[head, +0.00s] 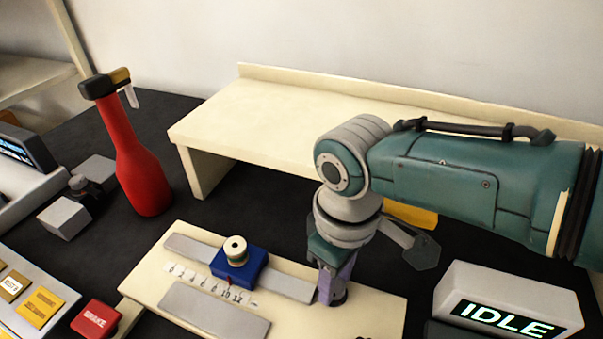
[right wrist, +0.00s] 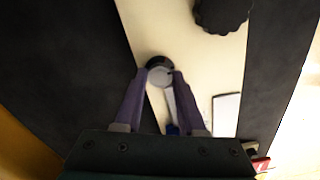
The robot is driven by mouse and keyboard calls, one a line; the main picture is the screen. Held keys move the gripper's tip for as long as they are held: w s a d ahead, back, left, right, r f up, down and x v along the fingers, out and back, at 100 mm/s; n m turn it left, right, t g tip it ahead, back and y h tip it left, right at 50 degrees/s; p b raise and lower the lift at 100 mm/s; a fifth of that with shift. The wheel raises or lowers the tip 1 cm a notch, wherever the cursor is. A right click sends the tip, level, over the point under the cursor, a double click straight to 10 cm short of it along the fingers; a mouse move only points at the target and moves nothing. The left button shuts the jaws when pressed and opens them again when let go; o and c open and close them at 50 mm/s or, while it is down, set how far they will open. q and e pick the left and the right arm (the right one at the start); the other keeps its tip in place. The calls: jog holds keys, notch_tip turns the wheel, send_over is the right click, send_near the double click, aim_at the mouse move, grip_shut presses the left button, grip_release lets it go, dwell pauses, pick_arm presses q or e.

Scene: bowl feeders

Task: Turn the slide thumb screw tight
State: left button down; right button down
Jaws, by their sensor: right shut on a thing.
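A blue slide block (head: 239,268) with a cream spool-shaped knob (head: 236,250) on top sits on a grey rail (head: 284,285) on a cream plate, beside a numbered scale. My right gripper (head: 332,292) points down at the rail's right end, to the right of the block. In the right wrist view, its purple fingers (right wrist: 160,85) are shut on a small dark round knob with a grey top (right wrist: 159,75). In the head view the gripper hides this knob. I cannot tell which knob is the thumb screw. My left gripper is out of view.
A dark scalloped knob (right wrist: 222,12) stands on the plate near my right gripper. A red bottle (head: 142,165) stands at the left, a cream raised shelf (head: 270,120) behind. An IDLE display (head: 508,305) is at the right, a red brake button (head: 96,318) at the lower left.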

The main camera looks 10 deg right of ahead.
jog(key=shift+r+m, duration=0.1)
jog(key=shift+m, duration=1.2)
jog(key=c, duration=0.5)
grip_release()
jog(key=shift+p, duration=0.3)
